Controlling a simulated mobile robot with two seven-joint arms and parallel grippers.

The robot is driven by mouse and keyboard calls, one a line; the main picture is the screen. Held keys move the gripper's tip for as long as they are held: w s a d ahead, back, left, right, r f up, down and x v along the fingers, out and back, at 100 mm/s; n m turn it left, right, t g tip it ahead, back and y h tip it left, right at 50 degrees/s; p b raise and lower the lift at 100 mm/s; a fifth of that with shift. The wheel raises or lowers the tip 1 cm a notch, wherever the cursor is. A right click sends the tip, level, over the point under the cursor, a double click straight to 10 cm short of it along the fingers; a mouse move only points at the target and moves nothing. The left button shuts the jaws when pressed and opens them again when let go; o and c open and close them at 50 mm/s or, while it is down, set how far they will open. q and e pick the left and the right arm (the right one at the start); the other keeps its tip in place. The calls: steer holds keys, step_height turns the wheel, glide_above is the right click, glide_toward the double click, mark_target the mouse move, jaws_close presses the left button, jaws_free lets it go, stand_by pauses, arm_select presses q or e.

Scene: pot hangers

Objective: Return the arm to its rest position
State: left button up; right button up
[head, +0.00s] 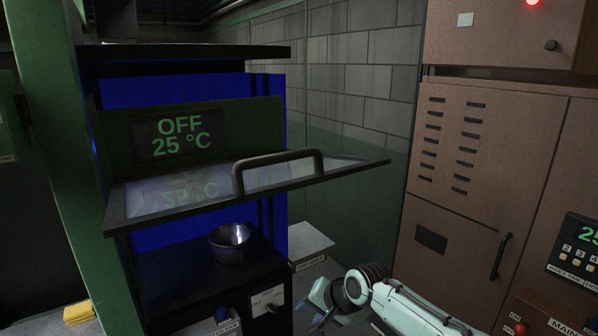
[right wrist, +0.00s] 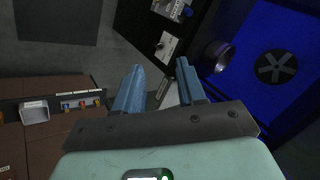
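My right gripper (head: 318,306) is low in the middle of the head view, with its arm coming in from the lower right. In the right wrist view its two blue fingers (right wrist: 160,82) stand apart with nothing between them, so it is open and empty. It is to the right of and apart from the oven-like unit. My left gripper is not in view.
A metal pot (head: 229,243) sits on a dark shelf under the unit's raised glass door (head: 150,197), which has a handle (head: 278,166). The display (head: 181,137) reads OFF, 25 °C. A brown cabinet (head: 470,240) stands right. A light box (head: 308,240) is behind the gripper.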

steer(key=s+d+f+g, duration=0.1)
steer(key=s+f, duration=0.2)
steer(key=f, duration=0.8)
steer(key=s+d+f+g, duration=0.1)
steer(key=s+d+f, duration=0.15)
steer(key=f, duration=0.75)
steer(key=s+f+g, duration=0.1)
steer(key=s+f, duration=0.2)
steer(key=f, duration=0.8)
steer(key=s+d+f, duration=0.2)
steer(key=s+f, duration=0.3)
steer(key=s, duration=0.3)
steer(key=s+d+f+g+h, duration=0.1)
steer(key=s+f, duration=0.3)
steer(key=s, duration=0.4)
steer(key=s+d+f+g, duration=0.1)
steer(key=s+d+f, duration=0.2)
steer(key=s+f, duration=0.2)
steer(key=s, duration=0.3)
steer(key=shift+s+f+n, duration=0.3)
steer(key=shift+s+f, duration=0.05)
